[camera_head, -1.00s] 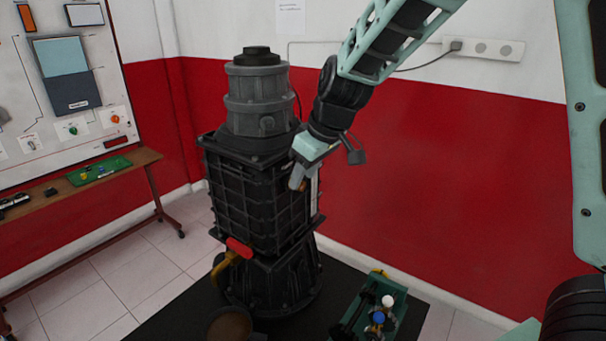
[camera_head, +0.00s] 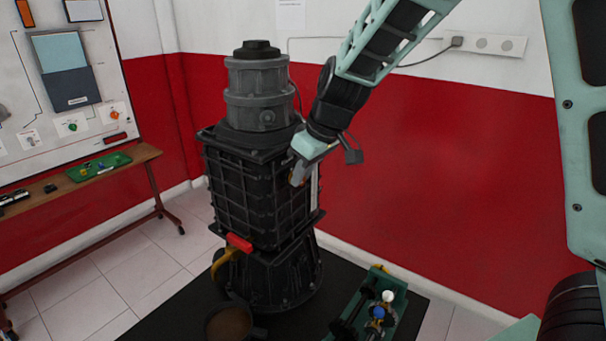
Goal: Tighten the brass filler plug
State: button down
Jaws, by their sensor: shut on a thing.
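A tall black engine trainer (camera_head: 235,195) with a grey ribbed cylinder (camera_head: 255,95) on top stands on a dark base. My gripper (camera_head: 296,181) is at the upper right side of its black body, fingers pointing down and left against it. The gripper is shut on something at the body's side. The brass filler plug cannot be made out; the fingers and their small size in the picture hide what is between them.
A red-handled yellow lever (camera_head: 238,243) sticks out low on the engine's front. A brown round pan (camera_head: 229,324) stands in front. A green tray (camera_head: 398,312) with small parts lies at the right. A bench (camera_head: 130,165) and wall panel stand at the left.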

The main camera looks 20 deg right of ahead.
jog(key=y+b, duration=0.1)
jog(key=b, duration=0.1)
jog(key=g+y+b, duration=0.1)
jog(key=b, duration=0.1)
jog(key=shift+w+d+f, duration=0.25)
jog(key=shift+d+f, duration=0.1)
jog(key=shift+f, duration=0.05)
jog(key=m+g+y+b, duration=0.1)
jog(key=g+y+b, duration=0.1)
jog(key=y, duration=0.2)
jog(key=f+m+g+y+b, duration=0.1)
jog(key=g+y+b, duration=0.1)
jog(key=y, duration=0.2)
jog(key=d+m+g+y+b, duration=0.1)
jog(key=m+g+y+b, duration=0.1)
jog(key=y, duration=0.2)
jog(key=shift+w+d+f+y+b, duration=0.1)
jog(key=shift+w+f+y+b, duration=0.1)
jog(key=shift+w+y+b, duration=0.15)
jog(key=c, duration=1.3)
grip_release()
jog(key=shift+f, duration=0.1)
